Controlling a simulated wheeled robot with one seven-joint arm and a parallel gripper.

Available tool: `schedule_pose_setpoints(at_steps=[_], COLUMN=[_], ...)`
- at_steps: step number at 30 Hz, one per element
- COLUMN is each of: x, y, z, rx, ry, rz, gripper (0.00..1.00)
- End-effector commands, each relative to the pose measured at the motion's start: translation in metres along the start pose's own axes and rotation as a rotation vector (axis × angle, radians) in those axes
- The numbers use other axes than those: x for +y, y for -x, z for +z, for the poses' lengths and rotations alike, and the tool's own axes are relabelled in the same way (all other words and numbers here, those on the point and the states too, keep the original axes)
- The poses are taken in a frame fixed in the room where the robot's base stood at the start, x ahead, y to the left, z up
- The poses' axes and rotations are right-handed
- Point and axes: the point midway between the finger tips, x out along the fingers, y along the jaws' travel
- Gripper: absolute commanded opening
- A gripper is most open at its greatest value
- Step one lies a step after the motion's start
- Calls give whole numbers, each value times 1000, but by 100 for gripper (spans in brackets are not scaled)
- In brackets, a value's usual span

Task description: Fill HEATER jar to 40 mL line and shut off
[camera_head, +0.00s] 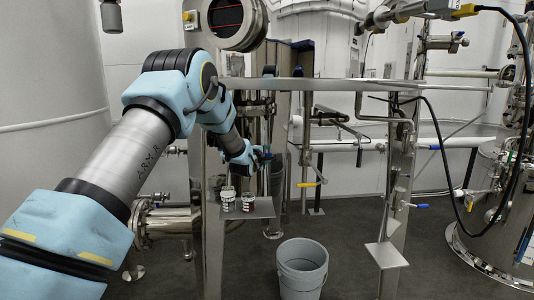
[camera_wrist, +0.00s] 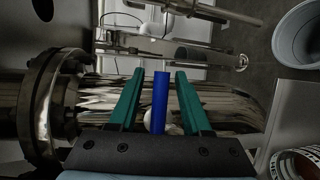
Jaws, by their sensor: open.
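Two small jars stand on a metal shelf (camera_head: 262,209) in the head view. I cannot read which is HEATER, nor any fill line or liquid level. One jar (camera_wrist: 296,164) shows partly at the wrist view's lower right corner. My gripper (camera_wrist: 159,75) is open, its green fingers on both sides of a blue valve handle (camera_wrist: 160,98), with gaps showing beside it. In the head view my gripper (camera_head: 262,154) is above the shelf, and small.
A grey bucket (camera_head: 302,268) stands on the floor right of the shelf. A steel post (camera_head: 213,230) stands left of the jars. A flanged pipe (camera_head: 165,222) lies behind it. A yellow handle (camera_head: 308,184) and another blue handle (camera_head: 421,205) are further right.

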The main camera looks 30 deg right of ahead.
Motion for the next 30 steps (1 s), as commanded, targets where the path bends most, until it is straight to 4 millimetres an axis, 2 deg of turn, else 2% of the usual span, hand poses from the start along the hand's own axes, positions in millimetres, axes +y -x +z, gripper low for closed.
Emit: schedule_pose_setpoints(at_steps=[10,23,30], x=[0,0,0], y=[-4,-4,-4], z=[0,0,0], rx=[0,0,0], ry=[-1,-1,-1], rz=[0,0,-1], gripper=[48,1,0])
